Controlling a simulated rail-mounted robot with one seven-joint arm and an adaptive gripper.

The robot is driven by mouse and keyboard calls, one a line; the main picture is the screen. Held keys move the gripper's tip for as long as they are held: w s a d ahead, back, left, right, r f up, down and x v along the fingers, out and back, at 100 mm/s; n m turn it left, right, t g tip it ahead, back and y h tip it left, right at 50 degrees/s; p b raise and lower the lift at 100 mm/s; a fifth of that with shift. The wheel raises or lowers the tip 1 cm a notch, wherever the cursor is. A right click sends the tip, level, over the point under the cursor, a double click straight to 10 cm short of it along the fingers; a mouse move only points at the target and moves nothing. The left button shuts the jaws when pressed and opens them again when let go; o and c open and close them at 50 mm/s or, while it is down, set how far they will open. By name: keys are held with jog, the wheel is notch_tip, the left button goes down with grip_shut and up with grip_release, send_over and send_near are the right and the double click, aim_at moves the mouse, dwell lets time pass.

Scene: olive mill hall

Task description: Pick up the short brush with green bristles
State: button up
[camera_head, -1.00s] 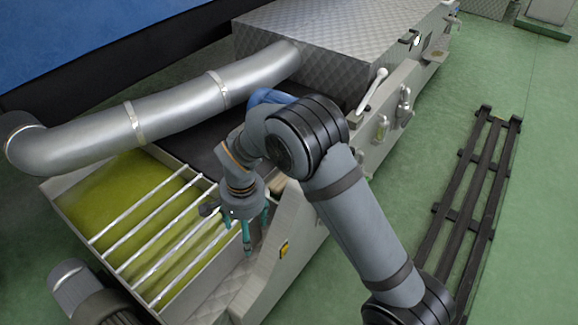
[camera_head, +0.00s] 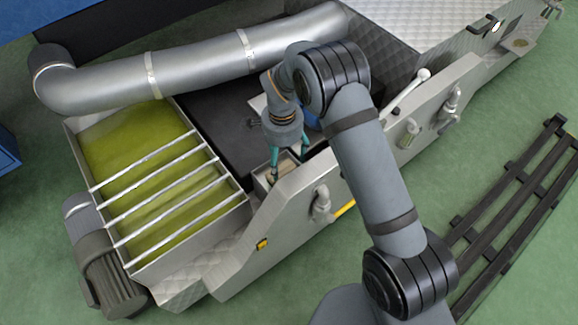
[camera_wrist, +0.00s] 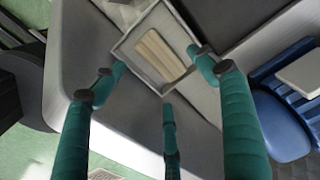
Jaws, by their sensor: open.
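I cannot make out any green bristles in either view. My gripper (camera_head: 288,164) has teal fingers, spread open and empty. It hangs above a small metal box (camera_head: 262,181) at the edge of the machine. In the wrist view the open fingers of my gripper (camera_wrist: 162,78) point toward this box (camera_wrist: 122,50). Pale, wood-coloured pieces (camera_wrist: 157,55) lie inside the box, apart from the fingers. I cannot tell whether they are brush handles. In the head view the fingers partly hide the box's contents.
A vat of yellow-green paste (camera_head: 130,140) with white bars lies to the left. A thick silver pipe (camera_head: 200,62) runs behind. A metal side wall with taps (camera_head: 321,204) stands in front of the box. A blue object (camera_wrist: 280,120) is to the right in the wrist view.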

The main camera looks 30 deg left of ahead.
aim_at(283, 172)
jog(key=f, duration=0.2)
jog(key=f+b, duration=0.1)
jog(key=f, duration=0.5)
jog(key=shift+s+b, duration=0.25)
jog(key=shift+b, duration=0.15)
jog(key=c, duration=1.3)
notch_tip(283, 172, up, 10)
jog(key=shift+r+p, duration=0.1)
jog(key=shift+p, duration=1.1)
jog(key=o, duration=0.7)
jog(key=shift+c, duration=0.2)
jog(key=c, duration=0.5)
